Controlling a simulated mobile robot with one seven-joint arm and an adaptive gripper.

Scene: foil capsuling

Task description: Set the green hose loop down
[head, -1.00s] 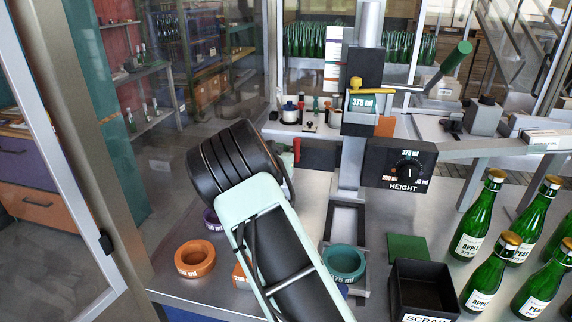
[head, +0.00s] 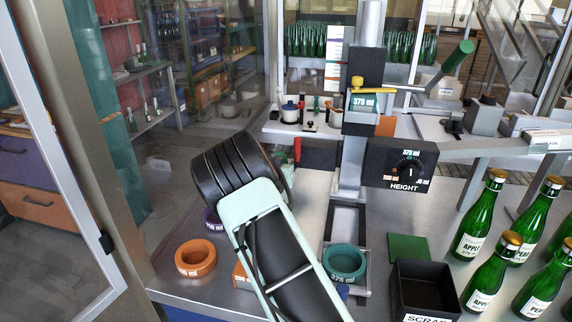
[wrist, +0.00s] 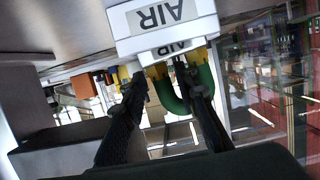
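The green hose loop (wrist: 207,82) shows in the wrist view as a U-shaped bend below a white box marked AIR (wrist: 165,22). My gripper (wrist: 160,80) has its two dark fingers spread apart. One limb of the hose shows between the fingers and the other just right of the right finger. I cannot tell whether either finger touches the hose. In the head view my own arm hides the gripper, and I cannot make out the hose loop there.
On the bench are an orange ring (head: 195,258), a teal ring (head: 344,262), a black scrap bin (head: 424,288), a green pad (head: 409,247) and several green bottles (head: 484,222) at right. The capsuling machine's post and height dial (head: 405,168) stand behind my arm.

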